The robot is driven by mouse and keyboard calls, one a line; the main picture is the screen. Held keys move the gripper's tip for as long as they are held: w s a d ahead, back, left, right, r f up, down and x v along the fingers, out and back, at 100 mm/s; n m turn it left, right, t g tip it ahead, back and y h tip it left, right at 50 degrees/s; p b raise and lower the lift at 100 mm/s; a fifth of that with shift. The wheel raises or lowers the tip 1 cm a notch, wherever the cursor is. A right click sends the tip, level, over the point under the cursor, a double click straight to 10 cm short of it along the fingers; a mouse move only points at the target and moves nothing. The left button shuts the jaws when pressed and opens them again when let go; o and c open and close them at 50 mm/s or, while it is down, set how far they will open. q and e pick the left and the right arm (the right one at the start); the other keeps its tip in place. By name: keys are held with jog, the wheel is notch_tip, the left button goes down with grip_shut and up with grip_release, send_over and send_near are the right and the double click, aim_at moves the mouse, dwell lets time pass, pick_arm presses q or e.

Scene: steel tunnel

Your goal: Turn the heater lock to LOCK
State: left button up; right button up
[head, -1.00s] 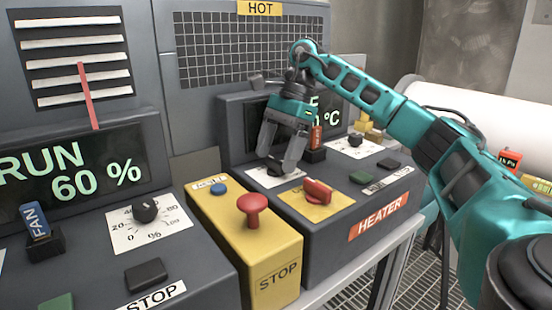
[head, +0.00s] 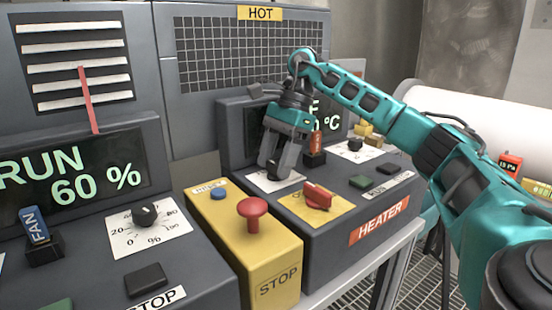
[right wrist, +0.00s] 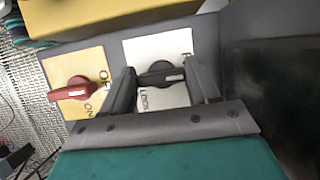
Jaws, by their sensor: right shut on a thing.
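The heater lock is a small black knob (right wrist: 160,75) on a white plate (right wrist: 150,48) marked LOCK near its lower left corner in the right wrist view. A white mark on the knob points right, away from that word. My right gripper (right wrist: 167,82) has a finger on each side of the knob and is shut on it. In the head view my right gripper (head: 279,173) reaches down over the white plate (head: 262,184) on the heater box (head: 330,235) and hides the knob. My left gripper is not in view.
A red knob (head: 318,196) on a yellow plate stands close beside the lock. A yellow box (head: 262,258) with a red mushroom button (head: 252,210) is to its left. A red-tagged switch (head: 316,150) and a display stand behind the gripper.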

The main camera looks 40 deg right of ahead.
jog(key=shift+m, duration=0.4)
jog(key=m+t+p, duration=0.1)
jog(key=m, duration=0.2)
jog(key=shift+m+t+h, duration=0.3)
jog(key=shift+h, duration=0.1)
jog(key=m+t+h, duration=0.1)
jog(key=m, duration=0.3)
jog(key=shift+m+p, duration=0.3)
jog(key=m+h, duration=0.1)
jog(key=m, duration=0.1)
jog(key=m+t+p, duration=0.1)
jog(key=m, duration=0.2)
jog(key=shift+h, duration=0.4)
jog(key=shift+m+t+h+p, duration=0.3)
jog(key=shift+m+h, duration=0.4)
jog(key=shift+m, duration=1.3)
jog(key=o, duration=1.1)
jog(key=shift+c, duration=0.2)
